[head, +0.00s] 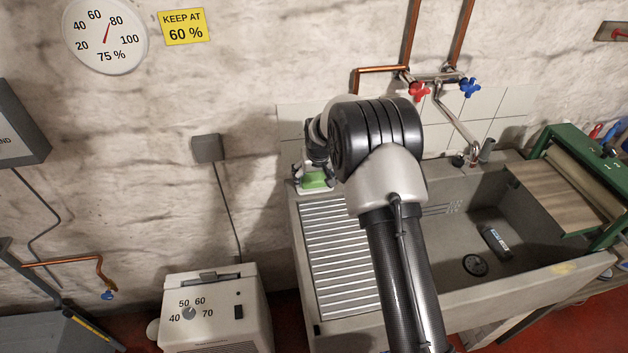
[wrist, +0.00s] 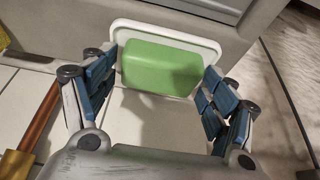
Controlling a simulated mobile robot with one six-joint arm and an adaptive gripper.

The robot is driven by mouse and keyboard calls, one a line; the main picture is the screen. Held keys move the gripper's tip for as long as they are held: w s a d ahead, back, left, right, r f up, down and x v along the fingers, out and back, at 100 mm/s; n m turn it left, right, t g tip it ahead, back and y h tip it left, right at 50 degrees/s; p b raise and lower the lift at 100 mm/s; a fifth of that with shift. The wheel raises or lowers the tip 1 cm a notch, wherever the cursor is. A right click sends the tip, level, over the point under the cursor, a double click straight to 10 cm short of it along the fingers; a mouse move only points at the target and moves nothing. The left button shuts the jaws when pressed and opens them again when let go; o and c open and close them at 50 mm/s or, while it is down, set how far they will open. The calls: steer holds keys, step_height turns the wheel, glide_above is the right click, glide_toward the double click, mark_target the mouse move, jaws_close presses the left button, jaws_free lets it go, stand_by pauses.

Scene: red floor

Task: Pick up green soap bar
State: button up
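The green soap bar (head: 314,180) lies in a white soap dish (head: 299,187) on the back left corner of the sink. In the wrist view the soap (wrist: 160,68) is a rounded green block, and the white dish (wrist: 165,27) shows around its edges. My gripper (wrist: 159,74) is open, with one blue-padded finger to each side of the soap and gaps between them and it. In the head view my gripper (head: 318,158) is just above the soap, partly hidden by my arm. I cannot tell whether the fingertips reach down beside the soap.
The grey sink (head: 545,275) has a ribbed drainboard (head: 338,250) below the dish and a basin holding a dark bottle (head: 495,241). Tiled wall (head: 295,130) stands close behind. The tap (head: 455,120) and a green-framed roller device (head: 560,150) are to the right.

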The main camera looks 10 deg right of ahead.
mark_target(314, 177)
steer(key=c, duration=0.8)
step_height(314, 177, up, 20)
steer(key=p, duration=0.5)
